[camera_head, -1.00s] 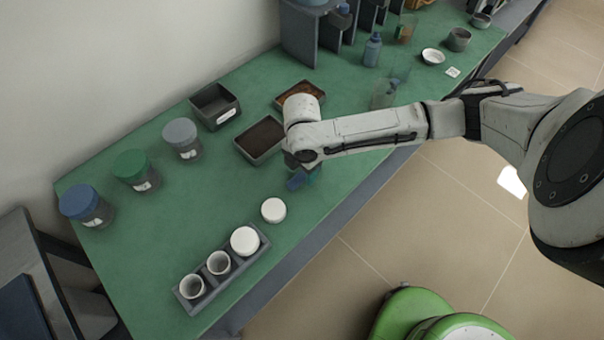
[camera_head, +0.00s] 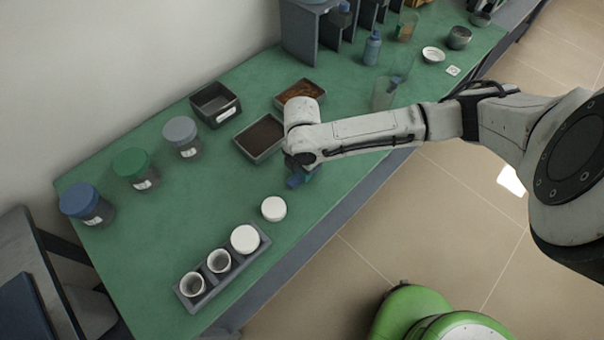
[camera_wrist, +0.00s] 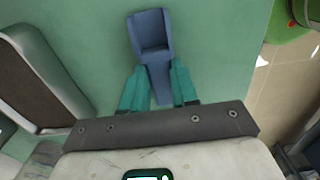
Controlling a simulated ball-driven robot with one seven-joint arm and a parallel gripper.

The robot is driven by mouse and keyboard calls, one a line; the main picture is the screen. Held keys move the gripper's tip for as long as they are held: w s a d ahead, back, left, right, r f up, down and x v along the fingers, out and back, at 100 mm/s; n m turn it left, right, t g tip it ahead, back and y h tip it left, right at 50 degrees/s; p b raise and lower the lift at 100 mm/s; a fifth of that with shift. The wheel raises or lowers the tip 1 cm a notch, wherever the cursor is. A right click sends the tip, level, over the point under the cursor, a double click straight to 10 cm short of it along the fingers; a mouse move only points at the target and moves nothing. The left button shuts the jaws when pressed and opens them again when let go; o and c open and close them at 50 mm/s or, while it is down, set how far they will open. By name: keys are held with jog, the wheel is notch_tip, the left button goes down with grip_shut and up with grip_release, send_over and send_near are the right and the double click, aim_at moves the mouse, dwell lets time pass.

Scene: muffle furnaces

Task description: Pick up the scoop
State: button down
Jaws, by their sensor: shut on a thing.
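The scoop (camera_wrist: 150,38) is blue with a squared, hollow head, and shows in the wrist view between the teal fingers of my gripper (camera_wrist: 158,85). The fingers are shut on its handle, and the head points away from the wrist. In the head view, the blue scoop (camera_head: 294,182) shows small below my gripper (camera_head: 303,170), partly hidden by the wrist. I cannot tell whether the scoop touches the green bench top (camera_head: 340,205).
A tray of dark powder (camera_head: 243,149) lies close to the left of my gripper, with a tray of brown powder (camera_head: 318,90) behind it. A white lid (camera_head: 273,208) and a rack (camera_head: 262,256) with white crucibles stand in front. Lidded jars (camera_head: 182,137) line the left.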

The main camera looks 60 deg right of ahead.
jog(key=shift+r, duration=0.15)
jog(key=shift+r, duration=0.25)
notch_tip(320, 180, up, 2)
jog(key=shift+r, duration=0.15)
jog(key=s+d+r+b, duration=0.3)
jog(key=s+d+r, duration=0.5)
jog(key=s+r, duration=0.2)
jog(key=shift+s+d, duration=0.4)
jog(key=shift+s, duration=0.05)
jog(key=c, duration=1.4)
grip_release()
grip_shut()
